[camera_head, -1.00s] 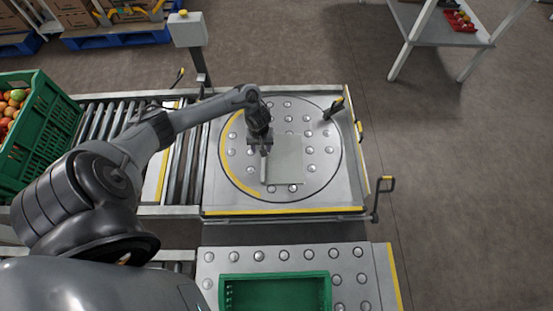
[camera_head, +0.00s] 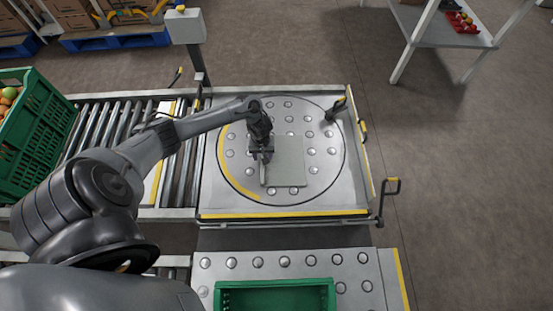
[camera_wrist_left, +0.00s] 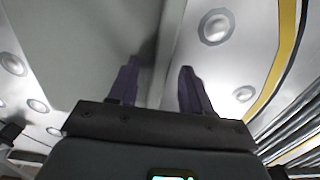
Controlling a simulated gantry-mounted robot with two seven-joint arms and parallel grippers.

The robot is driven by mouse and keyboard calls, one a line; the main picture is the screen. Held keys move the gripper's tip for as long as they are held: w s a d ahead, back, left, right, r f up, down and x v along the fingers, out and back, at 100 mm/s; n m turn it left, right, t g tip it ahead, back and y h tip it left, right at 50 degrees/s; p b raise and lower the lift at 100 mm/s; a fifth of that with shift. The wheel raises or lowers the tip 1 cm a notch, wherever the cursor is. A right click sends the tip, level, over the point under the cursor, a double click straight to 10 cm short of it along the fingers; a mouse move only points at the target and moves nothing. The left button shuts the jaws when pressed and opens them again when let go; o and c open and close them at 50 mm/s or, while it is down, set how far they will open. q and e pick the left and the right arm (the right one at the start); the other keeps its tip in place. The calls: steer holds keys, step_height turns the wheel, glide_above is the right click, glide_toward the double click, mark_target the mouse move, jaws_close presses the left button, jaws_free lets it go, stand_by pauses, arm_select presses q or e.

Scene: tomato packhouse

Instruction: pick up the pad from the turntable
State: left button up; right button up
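The pad (camera_head: 288,163) is a flat, pale grey-green square sheet on the round turntable (camera_head: 318,183). A lighter upright strip runs along its left edge. My left gripper (camera_head: 263,165) is over that left edge, pointing down. In the left wrist view, the pad (camera_wrist_left: 85,50) fills the left side, and the fingers of my left gripper (camera_wrist_left: 159,75) stand apart with the edge strip between them, gaps showing on both sides. Whether the fingertips touch the turntable cannot be told. My right gripper is not in view.
A green crate of tomatoes (camera_head: 38,125) stands on the roller conveyor at left. A green crate (camera_head: 275,284) stands on the ball table at the front. Yellow-tipped handles (camera_head: 335,107) (camera_head: 389,187) rise at the turntable's right side. A grey post box (camera_head: 187,26) stands behind.

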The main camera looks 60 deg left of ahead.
arm_select(q)
jaws_close()
